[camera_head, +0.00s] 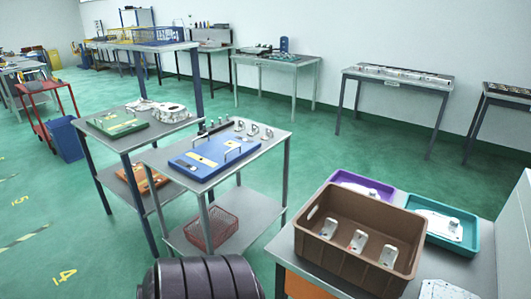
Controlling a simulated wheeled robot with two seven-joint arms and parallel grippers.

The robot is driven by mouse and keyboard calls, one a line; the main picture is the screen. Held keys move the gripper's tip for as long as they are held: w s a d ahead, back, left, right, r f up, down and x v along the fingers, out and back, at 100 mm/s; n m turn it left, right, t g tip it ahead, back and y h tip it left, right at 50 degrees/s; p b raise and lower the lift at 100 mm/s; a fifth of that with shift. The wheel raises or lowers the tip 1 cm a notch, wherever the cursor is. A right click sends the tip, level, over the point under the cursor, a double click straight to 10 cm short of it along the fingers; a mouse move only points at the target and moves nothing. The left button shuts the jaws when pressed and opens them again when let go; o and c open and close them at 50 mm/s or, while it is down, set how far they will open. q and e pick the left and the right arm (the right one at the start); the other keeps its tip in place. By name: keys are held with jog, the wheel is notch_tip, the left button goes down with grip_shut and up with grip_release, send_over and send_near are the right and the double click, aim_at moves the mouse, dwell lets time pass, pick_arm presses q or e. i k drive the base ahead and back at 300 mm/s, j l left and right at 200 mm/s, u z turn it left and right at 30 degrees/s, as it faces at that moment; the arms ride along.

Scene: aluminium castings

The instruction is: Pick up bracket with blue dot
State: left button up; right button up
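Three pale metal brackets stand in a row inside the brown crate (335,260) at the lower right: a left one (329,228), a middle one (358,241) and a right one (388,256). They stand apart from each other. Small marks show on them, but they are too small for me to tell which bracket has a blue dot. Several similar brackets (253,130) stand at the back of the middle table. Neither of my grippers is in view.
The crate stands on a grey table (284,243), with a purple tray (384,188) and a teal tray (467,240) behind it. A blue board (195,160) with handles lies on the middle table; a red basket (212,229) sits below. Green floor (320,150) is open behind.

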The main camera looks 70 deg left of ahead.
aim_at(331, 225)
jog(key=k+u, duration=0.1)
jog(key=u, duration=1.5)
jog(key=i+j+z, duration=0.1)
jog(key=i+j, duration=0.05)
jog(key=j, duration=0.1)
